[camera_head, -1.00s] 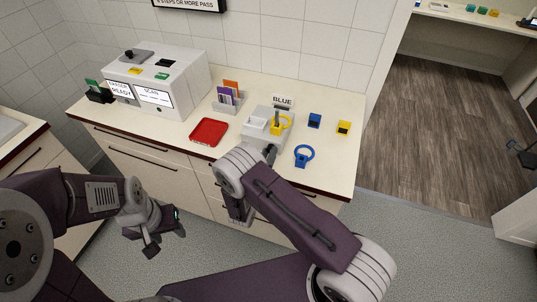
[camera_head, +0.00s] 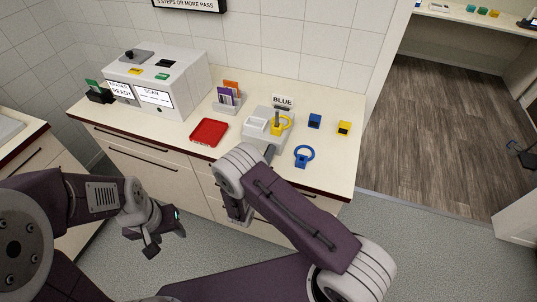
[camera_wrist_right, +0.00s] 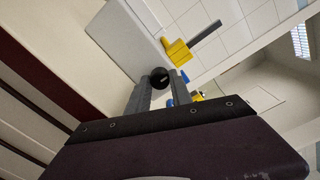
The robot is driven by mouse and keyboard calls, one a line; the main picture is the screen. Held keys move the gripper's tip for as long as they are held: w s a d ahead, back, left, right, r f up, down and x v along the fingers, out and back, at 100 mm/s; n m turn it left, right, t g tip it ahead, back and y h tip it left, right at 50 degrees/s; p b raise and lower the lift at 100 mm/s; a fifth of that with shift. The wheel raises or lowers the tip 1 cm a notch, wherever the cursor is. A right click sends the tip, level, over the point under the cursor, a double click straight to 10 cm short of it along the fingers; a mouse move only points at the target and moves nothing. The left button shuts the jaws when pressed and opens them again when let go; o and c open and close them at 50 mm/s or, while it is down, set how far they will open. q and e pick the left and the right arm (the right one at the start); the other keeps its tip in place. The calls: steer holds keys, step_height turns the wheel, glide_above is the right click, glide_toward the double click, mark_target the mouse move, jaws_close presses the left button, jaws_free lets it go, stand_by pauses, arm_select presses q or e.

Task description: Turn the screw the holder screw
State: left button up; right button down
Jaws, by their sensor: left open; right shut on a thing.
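The ring also shows in the right wrist view (camera_wrist_right: 178,51). The holder screw (camera_wrist_right: 160,77) has a round black head with a light slot. It sits at the holder's front side. My right gripper (camera_wrist_right: 162,86) is shut on the screw head, one finger on each side. In the head view my right gripper (camera_head: 268,152) is at the holder's front, partly hidden by its own arm. My left gripper (camera_head: 166,238) is open and empty, low in front of the cabinets.
A red tray (camera_head: 209,132) lies left of the holder. A blue ring (camera_head: 304,156), a blue block (camera_head: 315,121) and a yellow block (camera_head: 344,128) lie to the right. A card rack (camera_head: 228,98) and a white machine (camera_head: 157,84) stand further left. A BLUE sign (camera_head: 283,101) stands behind.

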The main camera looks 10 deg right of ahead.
stand_by(0.3)
steer(key=c, duration=1.1)
jaws_free()
steer(key=shift+c, duration=0.2)
steer(key=b+v, duration=0.1)
steer(key=v, duration=0.8)
steer(key=shift+b, duration=0.35)
steer(key=shift+a, duration=0.1)
